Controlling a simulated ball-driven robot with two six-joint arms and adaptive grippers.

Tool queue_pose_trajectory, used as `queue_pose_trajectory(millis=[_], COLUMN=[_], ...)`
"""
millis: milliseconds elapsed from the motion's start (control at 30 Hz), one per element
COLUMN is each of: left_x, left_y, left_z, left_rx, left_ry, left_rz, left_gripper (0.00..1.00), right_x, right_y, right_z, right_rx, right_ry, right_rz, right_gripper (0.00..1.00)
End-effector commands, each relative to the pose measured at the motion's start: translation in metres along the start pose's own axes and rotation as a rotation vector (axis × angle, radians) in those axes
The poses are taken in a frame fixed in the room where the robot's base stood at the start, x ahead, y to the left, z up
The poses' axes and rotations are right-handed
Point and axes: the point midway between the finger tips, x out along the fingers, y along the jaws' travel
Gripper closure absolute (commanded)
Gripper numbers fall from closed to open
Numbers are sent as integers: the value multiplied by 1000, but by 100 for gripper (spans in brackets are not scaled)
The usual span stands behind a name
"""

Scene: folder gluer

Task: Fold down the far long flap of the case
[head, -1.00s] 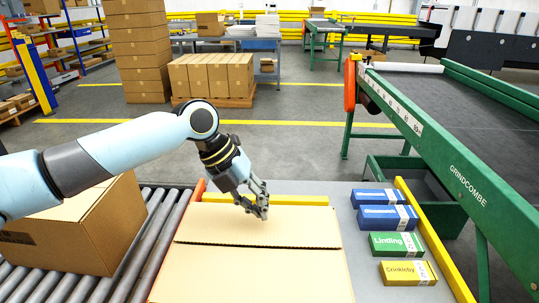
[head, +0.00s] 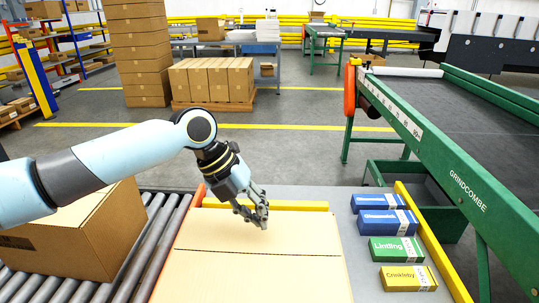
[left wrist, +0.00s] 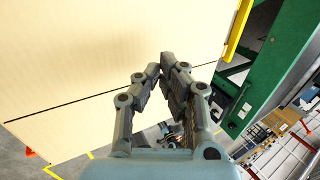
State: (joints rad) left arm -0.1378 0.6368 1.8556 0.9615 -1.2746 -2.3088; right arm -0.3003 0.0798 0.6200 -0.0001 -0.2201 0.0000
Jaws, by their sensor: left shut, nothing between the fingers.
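The case (head: 250,280) lies on the grey work surface at the bottom middle of the head view, its top plain tan cardboard. Its far long flap (head: 225,230) lies down, looking level with the rest of the top. A thin dark seam marks the flap's near edge. My left gripper (head: 263,222) points down at the far flap, right of its middle, fingers shut and empty. Its tips look on or very close to the board; contact is unclear. In the left wrist view the fingertips (left wrist: 168,65) stand before the cardboard (left wrist: 90,50) and its seam. My right gripper is out of view.
A yellow bar (head: 300,206) stands behind the case, and a yellow rail (head: 430,240) runs at right. Several small boxes, including the green one (head: 395,249), sit between case and rail. Another carton (head: 85,235) stands on rollers at left. A green-framed conveyor (head: 450,160) is at right.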

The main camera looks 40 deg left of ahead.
Motion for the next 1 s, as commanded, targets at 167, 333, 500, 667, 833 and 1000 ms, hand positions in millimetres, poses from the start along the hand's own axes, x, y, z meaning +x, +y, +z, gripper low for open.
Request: queue_pose_trajectory(millis=[167, 333, 500, 667, 833, 1000], left_x=[-26, -46, -61, -60, -60, -60], left_y=[-14, -25, -33, -33, -33, -33], left_z=[0, 0, 0, 0, 0, 0], left_rx=[2, 2, 1, 0, 0, 0], left_ry=[-1, -1, 0, 0, 0, 0], left_rz=[0, 1, 1, 0, 0, 0], left_gripper=[100, 100, 100, 100, 100, 100], right_x=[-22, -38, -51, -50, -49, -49], right_y=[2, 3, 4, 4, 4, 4], right_z=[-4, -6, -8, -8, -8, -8], right_rx=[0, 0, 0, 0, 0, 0], right_ry=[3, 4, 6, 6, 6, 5], right_rz=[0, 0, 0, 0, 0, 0], right_gripper=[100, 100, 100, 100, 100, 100])
